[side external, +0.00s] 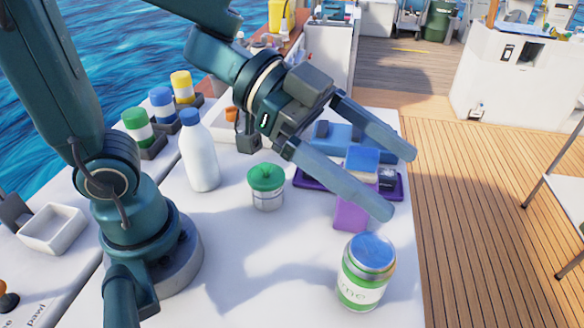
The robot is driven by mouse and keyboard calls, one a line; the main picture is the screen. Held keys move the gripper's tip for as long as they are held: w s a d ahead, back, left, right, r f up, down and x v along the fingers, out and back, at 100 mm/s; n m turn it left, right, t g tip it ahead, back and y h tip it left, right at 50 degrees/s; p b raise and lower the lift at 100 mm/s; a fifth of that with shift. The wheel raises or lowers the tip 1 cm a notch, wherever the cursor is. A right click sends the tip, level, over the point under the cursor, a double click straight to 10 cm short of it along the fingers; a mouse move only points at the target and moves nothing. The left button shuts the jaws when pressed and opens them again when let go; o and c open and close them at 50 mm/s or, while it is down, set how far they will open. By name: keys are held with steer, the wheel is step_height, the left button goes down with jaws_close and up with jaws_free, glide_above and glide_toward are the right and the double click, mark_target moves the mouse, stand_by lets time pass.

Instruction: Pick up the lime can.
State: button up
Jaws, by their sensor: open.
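The lime can (366,275) stands upright on the white worktop near its front right. It has a blue-silver top, a green body and a pale label with partly readable lettering. My gripper (392,183) is open and empty, its two long grey fingers spread apart and pointing down to the right. In the picture the fingertips are above the can and apart from it. Nothing hides the can.
Several coloured-lid jars stand at the back left. The worktop's right edge (418,265) drops to wooden deck.

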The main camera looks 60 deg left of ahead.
glide_toward(385, 283)
steer(key=shift+g, duration=0.3)
steer(key=w+d+f, duration=0.2)
steer(key=f, duration=0.1)
steer(key=w+d+f, duration=0.1)
steer(key=f, duration=0.1)
steer(key=shift+w+d, duration=0.15)
steer(key=shift+w, duration=0.2)
steer(key=shift+x, duration=2.55)
steer(key=shift+r, duration=0.1)
jaws_close()
steer(key=shift+w+r, duration=0.1)
steer(key=shift+r, duration=0.05)
